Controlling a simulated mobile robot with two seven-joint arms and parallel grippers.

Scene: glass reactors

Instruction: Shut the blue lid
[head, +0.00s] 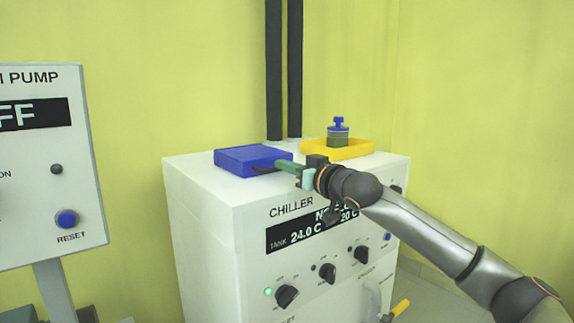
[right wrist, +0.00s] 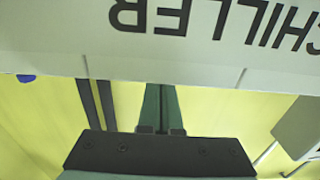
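The blue lid (head: 245,158) is a flat, box-like piece on top of the white chiller (head: 205,205), towards its left. It looks level, with a dark handle (head: 264,170) at its front edge. My right gripper (head: 281,165) reaches in from the right, its green fingertips at the lid's front right corner; I cannot tell whether they touch it. In the right wrist view the two fingers (right wrist: 159,105) lie side by side with nothing visible between them. The lid is not clearly visible there. My left gripper is not in view.
A yellow tray (head: 355,151) holding a blue-capped bottle (head: 338,130) stands on the chiller behind my right gripper. Two dark vertical pipes (head: 284,70) rise behind the lid. A pump panel (head: 45,165) stands at left. Knobs line the chiller's front.

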